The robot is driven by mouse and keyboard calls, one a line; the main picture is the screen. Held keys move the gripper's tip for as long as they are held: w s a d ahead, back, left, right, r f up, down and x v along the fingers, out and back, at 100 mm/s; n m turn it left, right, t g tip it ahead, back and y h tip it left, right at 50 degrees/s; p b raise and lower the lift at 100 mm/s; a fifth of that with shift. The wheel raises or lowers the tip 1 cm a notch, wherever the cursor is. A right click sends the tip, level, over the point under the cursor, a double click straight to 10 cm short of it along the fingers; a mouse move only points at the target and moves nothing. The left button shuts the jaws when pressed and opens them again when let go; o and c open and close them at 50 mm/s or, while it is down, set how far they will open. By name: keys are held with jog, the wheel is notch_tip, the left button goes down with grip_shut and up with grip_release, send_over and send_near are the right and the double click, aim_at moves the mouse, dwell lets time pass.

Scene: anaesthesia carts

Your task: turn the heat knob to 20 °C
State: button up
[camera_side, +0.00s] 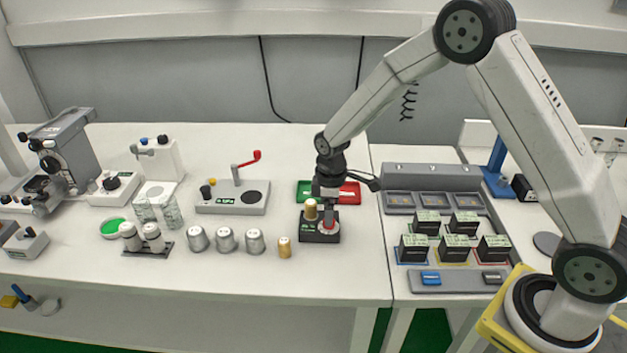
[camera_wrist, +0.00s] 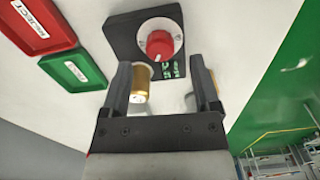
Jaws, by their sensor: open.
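The heat knob (camera_wrist: 159,45) is red, on a round white dial (camera_wrist: 147,28) set in a dark box (camera_wrist: 122,36) with a green display or label. In the side view the box (camera_side: 310,238) stands near the table's front, with the red knob (camera_side: 328,226) partly hidden by my gripper (camera_side: 328,208). My gripper (camera_wrist: 160,63) is open in the wrist view; its fingertips lie apart just short of the knob, one toward each side. The display reading and the knob's pointer are too small to read.
A gold cylinder (camera_wrist: 141,82) shows beside my left finger in the wrist view; it also shows in the side view (camera_side: 311,209). Green (camera_side: 304,190) and red (camera_side: 349,192) trays lie behind the box. Silver canisters (camera_side: 226,240) stand left; a block rack (camera_side: 440,245) is right.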

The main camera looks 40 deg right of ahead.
jog(key=shift+f, duration=1.6)
grip_shut()
jog(key=shift+m, duration=0.4)
jog(key=m, duration=1.1)
